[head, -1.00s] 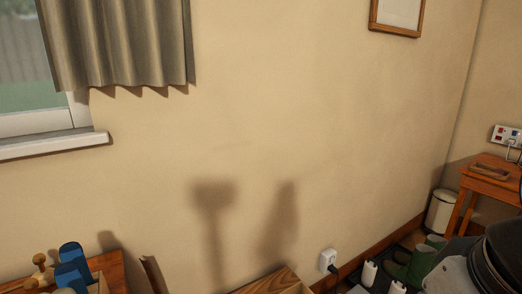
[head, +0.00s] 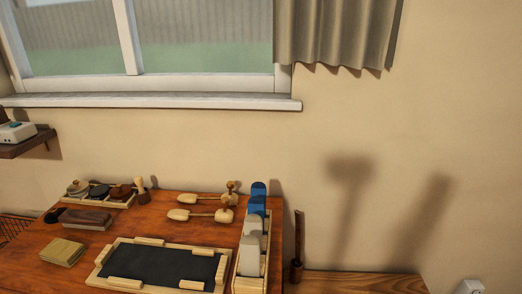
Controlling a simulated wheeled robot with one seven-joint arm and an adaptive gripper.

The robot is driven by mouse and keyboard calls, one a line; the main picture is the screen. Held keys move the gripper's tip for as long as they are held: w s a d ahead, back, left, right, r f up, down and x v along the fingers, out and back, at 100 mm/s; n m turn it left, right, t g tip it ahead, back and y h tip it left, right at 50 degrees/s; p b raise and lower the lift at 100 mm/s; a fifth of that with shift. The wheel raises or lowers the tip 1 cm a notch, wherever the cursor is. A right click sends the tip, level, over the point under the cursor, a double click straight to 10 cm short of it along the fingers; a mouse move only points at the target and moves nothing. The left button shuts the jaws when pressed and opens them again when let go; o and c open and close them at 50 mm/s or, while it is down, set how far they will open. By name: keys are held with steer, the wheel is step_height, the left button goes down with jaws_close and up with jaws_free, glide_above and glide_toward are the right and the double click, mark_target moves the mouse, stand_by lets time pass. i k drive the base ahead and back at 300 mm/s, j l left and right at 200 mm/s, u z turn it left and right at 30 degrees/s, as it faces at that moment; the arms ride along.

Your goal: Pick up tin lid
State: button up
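A small wooden tray (head: 112,204) stands at the back left of the wooden table, with several small round things in it that look like tins. One is a dark round tin (head: 99,191), one is tan (head: 77,187) and one is brown (head: 121,192). They are small in the head view, and I cannot tell which part is a separate tin lid. My gripper is not in view.
On the table (head: 55,277) are a black mat in a wooden frame (head: 100,262), brushes (head: 85,219), a stack of tan cloths (head: 63,252), wooden shoe trees (head: 205,215) and a rack of blue and grey things (head: 238,285). A windowsill (head: 150,103) runs behind.

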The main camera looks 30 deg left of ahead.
mark_target(51, 217)
steer(key=u, duration=2.1)
steer(key=z, duration=0.3)
steer(key=i+j+z, duration=0.2)
steer(key=j+z, duration=0.25)
steer(key=i+j+z, duration=0.2)
steer(key=j, duration=0.25)
steer(key=i+j+z, duration=0.1)
steer(key=j, duration=0.65)
steer(key=i+j, duration=0.15)
steer(key=j, duration=0.65)
steer(key=i+j+z, duration=0.15)
steer(key=j, duration=1.45)
steer(key=i+z, duration=0.05)
steer(key=i, duration=0.05)
